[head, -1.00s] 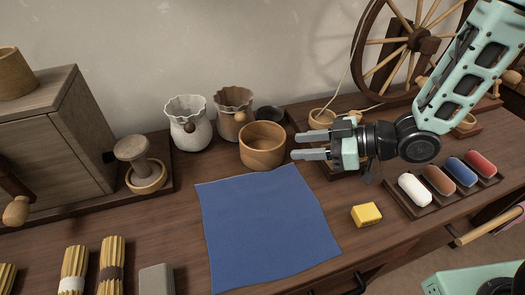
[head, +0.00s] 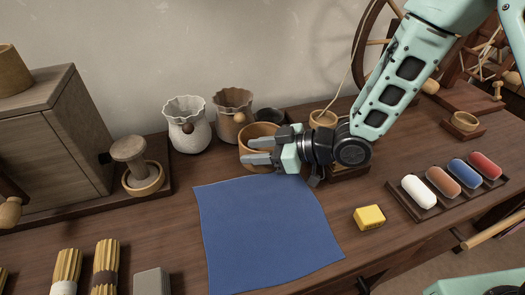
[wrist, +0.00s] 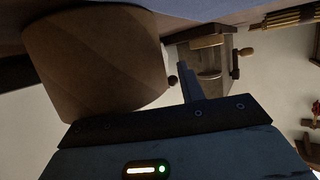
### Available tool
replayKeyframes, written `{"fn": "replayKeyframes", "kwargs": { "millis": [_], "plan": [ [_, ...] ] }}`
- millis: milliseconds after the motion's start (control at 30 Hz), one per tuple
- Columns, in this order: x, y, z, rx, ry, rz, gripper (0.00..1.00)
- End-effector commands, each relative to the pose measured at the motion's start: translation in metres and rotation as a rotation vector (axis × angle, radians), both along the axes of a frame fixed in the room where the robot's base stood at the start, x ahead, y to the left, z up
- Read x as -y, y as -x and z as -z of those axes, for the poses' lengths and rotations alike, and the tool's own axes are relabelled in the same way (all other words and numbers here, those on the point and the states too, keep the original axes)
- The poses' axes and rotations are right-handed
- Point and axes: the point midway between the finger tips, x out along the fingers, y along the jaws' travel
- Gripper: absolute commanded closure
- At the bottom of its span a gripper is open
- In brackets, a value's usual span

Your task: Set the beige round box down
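The beige round box (head: 255,131), a tan wooden tub, stands upright on the table at the back edge of the blue cloth. My gripper (head: 258,151) is in front of it in the head view, its two fingers apart and pointing left across the box's side. The fingers hide part of the box. In the wrist view the box (wrist: 95,60) looms large and close at the left, with one finger (wrist: 187,75) visible to its right. The other finger is hidden there. I cannot tell whether the fingers touch the box.
The blue cloth (head: 265,235) lies flat and bare in front. A white jar (head: 188,128) and a brown jar (head: 232,115) stand behind to the left. A yellow block (head: 369,217) and a rack of coloured rolls (head: 440,200) are at right. A wooden cabinet (head: 45,135) stands at left.

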Motion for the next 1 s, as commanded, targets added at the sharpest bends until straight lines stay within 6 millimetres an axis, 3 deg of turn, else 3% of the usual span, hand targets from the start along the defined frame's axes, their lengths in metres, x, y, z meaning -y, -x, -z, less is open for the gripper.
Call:
{"fn": "replayKeyframes", "kwargs": {
  "millis": [167, 300, 1000],
  "plan": [
    [0.0, 0.0, 0.0, 0.0, 0.0, 0.0, 0.64],
    [0.0, 0.0, 0.0, 0.0, 0.0, 0.0, 1.0],
    [-0.006, -0.003, -0.01, 0.002, 0.0, -0.002, 1.0]
  ]
}}
